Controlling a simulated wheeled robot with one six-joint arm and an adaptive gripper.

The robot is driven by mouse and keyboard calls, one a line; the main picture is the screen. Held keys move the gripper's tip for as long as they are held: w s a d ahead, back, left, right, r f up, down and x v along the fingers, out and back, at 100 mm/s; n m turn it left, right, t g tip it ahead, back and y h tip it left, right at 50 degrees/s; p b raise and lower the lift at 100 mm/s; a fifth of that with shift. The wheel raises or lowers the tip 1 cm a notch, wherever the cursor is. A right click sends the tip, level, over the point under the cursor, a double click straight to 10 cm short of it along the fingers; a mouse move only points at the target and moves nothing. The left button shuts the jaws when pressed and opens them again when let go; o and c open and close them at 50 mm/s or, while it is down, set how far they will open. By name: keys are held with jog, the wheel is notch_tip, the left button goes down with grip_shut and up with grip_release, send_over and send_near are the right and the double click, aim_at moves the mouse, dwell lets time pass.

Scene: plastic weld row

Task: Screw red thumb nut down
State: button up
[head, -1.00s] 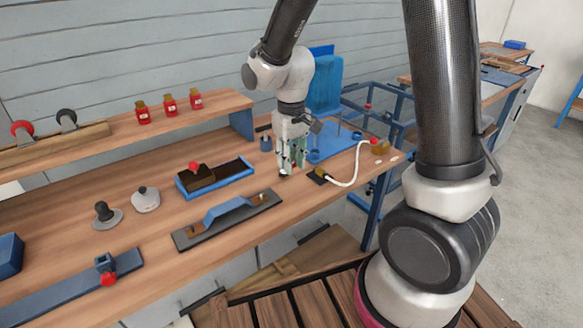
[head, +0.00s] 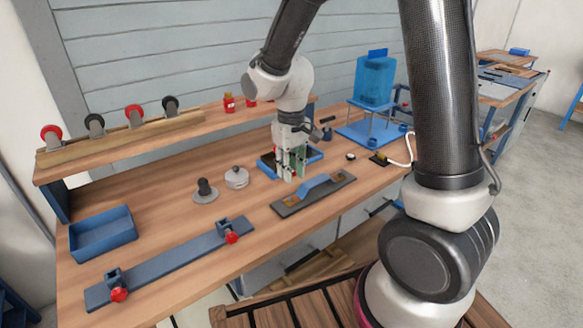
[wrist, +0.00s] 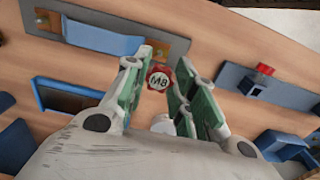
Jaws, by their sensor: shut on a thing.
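My gripper (head: 291,176) hangs over the bench, in front of the blue tray and by the handled plate. In the wrist view, its green-lined fingers (wrist: 158,78) are shut on a round red thumb nut marked M8 (wrist: 160,79). The blue bar (head: 175,260) lies at the front left of the bench. It carries two small blue blocks, each with a red knob: one near its right end (head: 232,237) and one near its left end (head: 119,294). One red-topped block also shows in the wrist view (wrist: 264,70). Both stand well apart from my gripper.
A dark plate with a blue handle (head: 290,203) is right below my gripper. A blue tray (head: 316,154) is behind it. A black knob (head: 204,188) and a grey lidded piece (head: 236,177) stand to the left. An empty blue bin (head: 104,236) is far left.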

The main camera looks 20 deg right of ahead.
jog(key=shift+f, duration=0.25)
send_over(291, 198)
jog(key=shift+f, duration=2.15)
jog(key=shift+f, duration=0.2)
jog(key=shift+f, duration=0.5)
jog(key=shift+f, duration=0.15)
jog(key=shift+f, duration=0.25)
jog(key=shift+f, duration=0.4)
dwell(0.5)
